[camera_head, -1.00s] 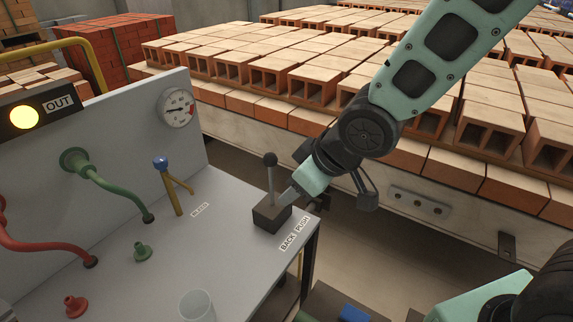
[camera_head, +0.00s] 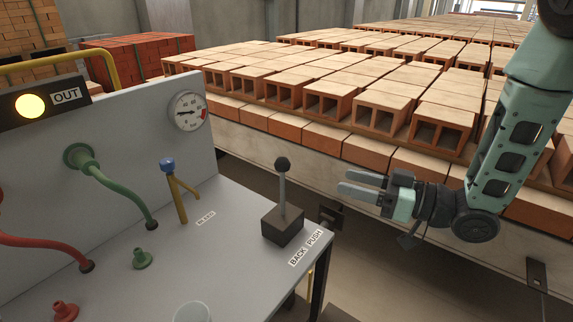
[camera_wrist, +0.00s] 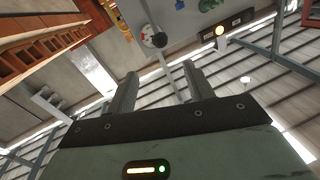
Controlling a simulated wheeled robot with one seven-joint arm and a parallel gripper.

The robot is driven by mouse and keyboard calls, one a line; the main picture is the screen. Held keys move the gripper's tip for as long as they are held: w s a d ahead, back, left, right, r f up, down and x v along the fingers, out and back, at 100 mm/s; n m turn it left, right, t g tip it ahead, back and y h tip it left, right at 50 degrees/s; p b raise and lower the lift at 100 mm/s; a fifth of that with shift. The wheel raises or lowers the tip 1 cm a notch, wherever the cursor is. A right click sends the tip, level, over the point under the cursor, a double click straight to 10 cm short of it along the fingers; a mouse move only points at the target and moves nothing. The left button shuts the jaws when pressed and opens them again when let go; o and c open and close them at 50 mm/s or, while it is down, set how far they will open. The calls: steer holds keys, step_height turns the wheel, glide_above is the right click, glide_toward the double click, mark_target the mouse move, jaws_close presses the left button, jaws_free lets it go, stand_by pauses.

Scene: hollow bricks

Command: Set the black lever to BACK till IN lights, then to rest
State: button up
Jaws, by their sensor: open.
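The black lever (camera_head: 282,190) stands about upright on its dark box base, near the right edge of the grey console. Its round black knob also shows in the wrist view (camera_wrist: 160,40), beyond the fingertips. My gripper (camera_head: 343,182) is open and empty, to the right of the lever, with its fingers pointing left toward it and a gap between. The BACK and PUSH label (camera_head: 305,247) lies by the lever base. The round lamp beside the OUT sign (camera_head: 66,96) glows yellow (camera_head: 30,105).
A blue-topped valve (camera_head: 168,165) and a pressure gauge (camera_head: 188,111) are left of the lever. Green (camera_head: 115,188) and red hoses (camera_head: 45,246) run to the console. Stacked hollow bricks (camera_head: 385,113) fill a long car behind my gripper.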

mark_target(282, 164)
steer(key=p+x, duration=0.2)
steer(key=x, duration=1.4)
steer(key=shift+s+p, duration=0.1)
steer(key=shift+p, duration=0.2)
